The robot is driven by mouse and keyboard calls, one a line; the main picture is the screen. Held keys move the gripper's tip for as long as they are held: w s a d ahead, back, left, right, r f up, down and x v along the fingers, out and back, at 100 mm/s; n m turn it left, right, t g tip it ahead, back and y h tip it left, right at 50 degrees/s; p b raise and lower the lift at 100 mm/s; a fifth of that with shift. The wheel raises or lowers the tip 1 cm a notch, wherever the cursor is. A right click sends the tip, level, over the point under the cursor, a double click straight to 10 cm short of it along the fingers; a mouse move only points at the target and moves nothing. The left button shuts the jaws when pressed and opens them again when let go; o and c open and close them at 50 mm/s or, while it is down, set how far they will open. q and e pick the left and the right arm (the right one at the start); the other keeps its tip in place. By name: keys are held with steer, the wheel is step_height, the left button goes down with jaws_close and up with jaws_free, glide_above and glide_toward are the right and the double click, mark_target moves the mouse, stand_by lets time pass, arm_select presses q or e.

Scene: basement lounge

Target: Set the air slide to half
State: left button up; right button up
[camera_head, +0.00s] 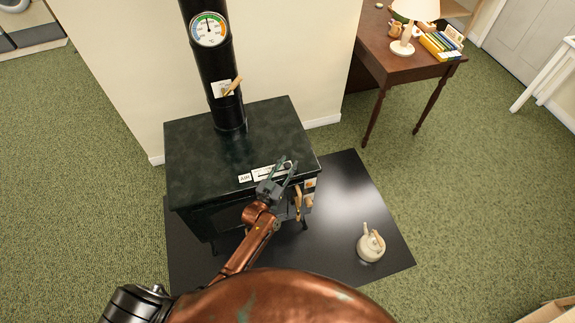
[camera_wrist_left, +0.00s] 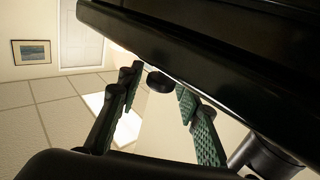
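The dark stove (camera_head: 225,150) stands against the wall. On its front edge is a white plate marked AIR (camera_head: 244,178), with a white scale (camera_head: 262,172) just right of it; the slide's position on the scale cannot be read. My left gripper (camera_head: 280,171) is at this front edge, partly covering the scale. In the left wrist view its two fingers stand apart. A round black knob (camera_wrist_left: 159,82) shows between them under the dark stove edge, with gaps visible on both sides. My right gripper is not in view.
A black stovepipe with a thermometer (camera_head: 208,28) rises behind. A cream kettle (camera_head: 370,243) stands on the dark floor plate (camera_head: 345,190). A wooden desk (camera_head: 400,65) with a lamp is back right.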

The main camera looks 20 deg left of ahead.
arm_select(q)
jaws_close()
stand_by(0.4)
steer(key=s+a, duration=0.1)
steer(key=s+a+p, duration=0.1)
steer(key=a, duration=0.1)
steer(key=shift+s+a, duration=0.15)
steer(key=shift+a, duration=0.05)
steer(key=shift+o, duration=1.4)
jaws_free()
steer(key=s+a, duration=0.2)
steer(key=s, duration=0.9)
steer(key=shift+s, duration=0.4)
